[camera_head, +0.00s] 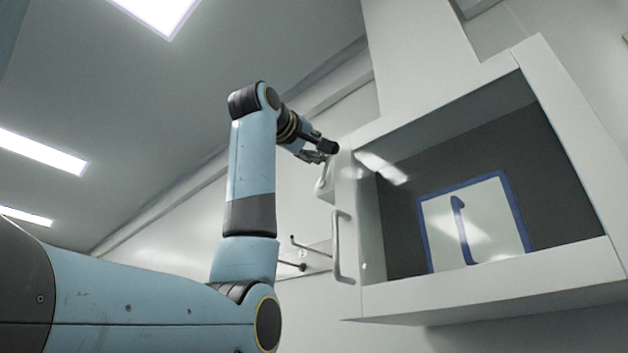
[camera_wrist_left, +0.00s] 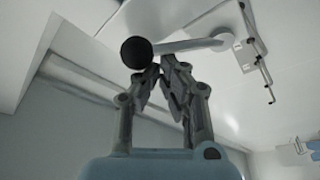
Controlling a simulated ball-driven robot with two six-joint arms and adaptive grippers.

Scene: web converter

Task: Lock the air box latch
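The air box (camera_head: 585,160) is a pale housing with a large window, at the right of the head view. Its latch is a pale lever with a round black knob (camera_head: 327,146), at the box's upper left edge. In the left wrist view the lever (camera_wrist_left: 185,46) runs from the black knob (camera_wrist_left: 136,52) right to a pivot on a pale plate (camera_wrist_left: 245,50). My left gripper (camera_head: 318,156) is at the knob; its fingertips (camera_wrist_left: 158,72) are drawn close together just below the knob and lever. Whether they grip it I cannot tell. My right gripper is not in view.
A pale bar handle (camera_head: 338,245) stands out on the box's left side, below the latch. Thin dark rods (camera_head: 300,265) stick out left of it. A blue-framed panel (camera_head: 475,225) shows inside the window. Open room lies left of the box.

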